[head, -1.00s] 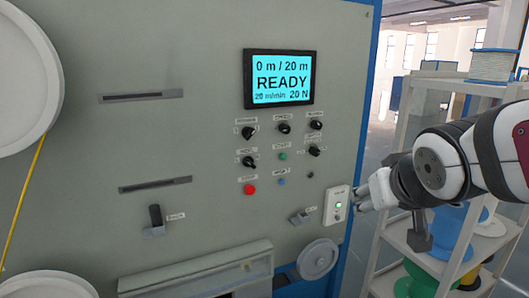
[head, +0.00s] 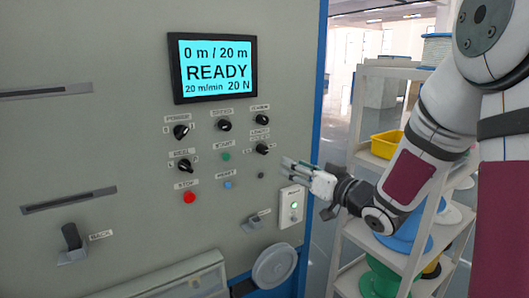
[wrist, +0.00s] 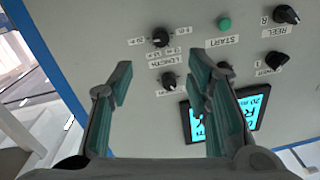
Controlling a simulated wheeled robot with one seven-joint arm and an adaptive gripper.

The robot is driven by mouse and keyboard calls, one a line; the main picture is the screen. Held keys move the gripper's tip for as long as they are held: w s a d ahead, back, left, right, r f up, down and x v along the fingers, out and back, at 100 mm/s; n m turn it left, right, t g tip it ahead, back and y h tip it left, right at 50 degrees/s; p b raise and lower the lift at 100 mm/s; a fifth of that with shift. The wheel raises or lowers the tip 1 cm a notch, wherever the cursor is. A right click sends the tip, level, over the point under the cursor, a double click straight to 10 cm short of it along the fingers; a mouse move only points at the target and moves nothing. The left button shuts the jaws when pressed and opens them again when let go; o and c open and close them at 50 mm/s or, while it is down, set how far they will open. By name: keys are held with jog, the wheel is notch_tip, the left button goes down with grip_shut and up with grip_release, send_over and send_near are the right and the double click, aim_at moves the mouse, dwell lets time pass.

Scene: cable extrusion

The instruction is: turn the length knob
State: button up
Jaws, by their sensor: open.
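The length knob (head: 262,148) is a black dial on the grey machine panel, in the middle row on the right, with its label just above it. In the wrist view, where the panel appears upside down, the length knob (wrist: 160,37) shows beyond and between the fingertips. My gripper (head: 288,168) is open and empty, to the lower right of the knob, with its fingers pointing at the panel. In the wrist view my gripper (wrist: 160,75) has its two fingers wide apart. No contact with the knob is visible.
The display (head: 213,67) reads 0 m / 20 m, READY. Close to the length knob are another black knob (head: 261,114), the green start button (head: 226,156) and a white switch box (head: 291,206). A shelf (head: 400,70) with spools stands right of the machine.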

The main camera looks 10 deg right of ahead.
aim_at(266, 151)
jog(key=x, duration=1.3)
jog(key=shift+w+r, duration=0.1)
jog(key=shift+w, duration=0.15)
grip_shut()
